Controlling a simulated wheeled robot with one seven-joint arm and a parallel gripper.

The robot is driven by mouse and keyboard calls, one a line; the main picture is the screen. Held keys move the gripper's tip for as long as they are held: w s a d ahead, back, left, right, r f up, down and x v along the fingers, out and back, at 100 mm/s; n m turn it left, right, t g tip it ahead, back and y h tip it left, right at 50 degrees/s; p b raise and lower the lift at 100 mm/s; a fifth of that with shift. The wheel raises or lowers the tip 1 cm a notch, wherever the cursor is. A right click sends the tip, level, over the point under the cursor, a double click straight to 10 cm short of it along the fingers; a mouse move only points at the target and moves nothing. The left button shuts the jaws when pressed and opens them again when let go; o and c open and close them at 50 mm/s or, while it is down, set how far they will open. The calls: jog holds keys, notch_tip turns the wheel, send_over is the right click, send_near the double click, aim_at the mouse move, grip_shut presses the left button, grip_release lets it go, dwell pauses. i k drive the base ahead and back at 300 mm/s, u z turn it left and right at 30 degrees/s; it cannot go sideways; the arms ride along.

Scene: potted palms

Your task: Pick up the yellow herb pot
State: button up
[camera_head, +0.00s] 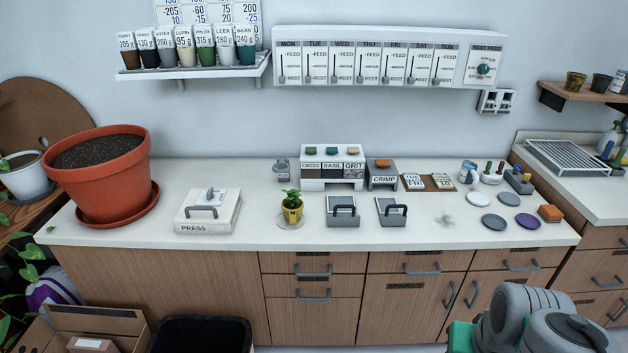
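The yellow herb pot (292,215) stands upright on the white counter (255,232), left of the middle. It holds a small leafy green plant (291,197). A pale round saucer or mat (301,224) lies under the pot and shows around its base. Nothing touches the pot from the sides or above. Grey rounded links of my arm show at the bottom right, well away from the pot. I see no gripper fingers.
A white PRESS box (208,223) sits left of the pot. Behind is a CRESS, BASIL, GRIT dispenser (332,185). A big terracotta pot (108,200) fills the far left. Bare counter lies before the herb pot.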

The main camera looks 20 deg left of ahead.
aim_at(292, 206)
jog(key=i, duration=1.5)
jog(key=u, duration=3.9)
